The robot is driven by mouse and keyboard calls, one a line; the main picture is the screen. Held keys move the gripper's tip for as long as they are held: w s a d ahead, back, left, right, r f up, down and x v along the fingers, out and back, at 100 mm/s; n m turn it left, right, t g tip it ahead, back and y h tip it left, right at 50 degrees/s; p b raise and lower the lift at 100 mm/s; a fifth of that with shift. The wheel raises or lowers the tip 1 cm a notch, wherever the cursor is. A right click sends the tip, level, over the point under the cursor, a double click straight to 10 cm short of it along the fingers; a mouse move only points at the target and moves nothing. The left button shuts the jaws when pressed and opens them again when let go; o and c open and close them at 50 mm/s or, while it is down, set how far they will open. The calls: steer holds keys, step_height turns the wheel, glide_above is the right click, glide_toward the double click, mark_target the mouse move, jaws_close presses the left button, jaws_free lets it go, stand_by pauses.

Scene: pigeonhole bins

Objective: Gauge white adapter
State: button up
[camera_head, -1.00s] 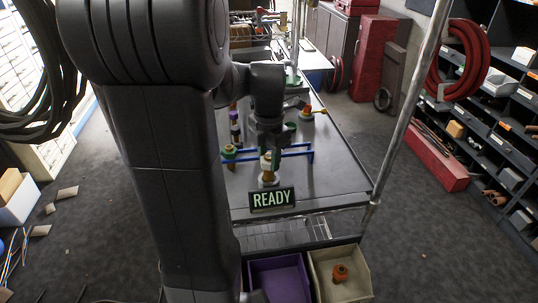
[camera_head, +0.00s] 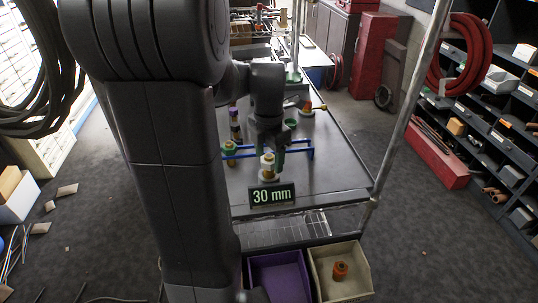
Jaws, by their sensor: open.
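A small white-topped adapter with a tan band (camera_head: 268,160) stands upright on the gauge at the table's front, just behind the display (camera_head: 272,195), which reads "30 mm". My gripper (camera_head: 269,148) points down directly over the adapter, with its jaws open. The fingers are small and dark here, and I cannot tell whether they touch the adapter.
A blue bar frame (camera_head: 309,152) runs behind the gauge. Fittings stand around it: green-and-tan (camera_head: 229,150), purple-and-dark (camera_head: 235,122), orange (camera_head: 307,109). In front are a purple bin (camera_head: 280,283) and a cream bin (camera_head: 355,252) holding an orange fitting (camera_head: 340,270). A metal post (camera_head: 395,150) rises at right.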

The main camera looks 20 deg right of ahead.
step_height(320, 180, up, 6)
steer(key=p, duration=0.4)
steer(key=shift+f, duration=0.15)
step_height(320, 180, up, 14)
stand_by(0.5)
steer(key=shift+f, duration=0.15)
steer(key=b, duration=0.1)
glide_toward(269, 158)
step_height(269, 158, down, 5)
steer(key=shift+f, duration=0.1)
steer(key=shift+f+b, duration=0.95)
steer(key=shift+b, duration=0.05)
steer(key=shift+s+r, duration=0.1)
steer(key=shift+r, duration=0.05)
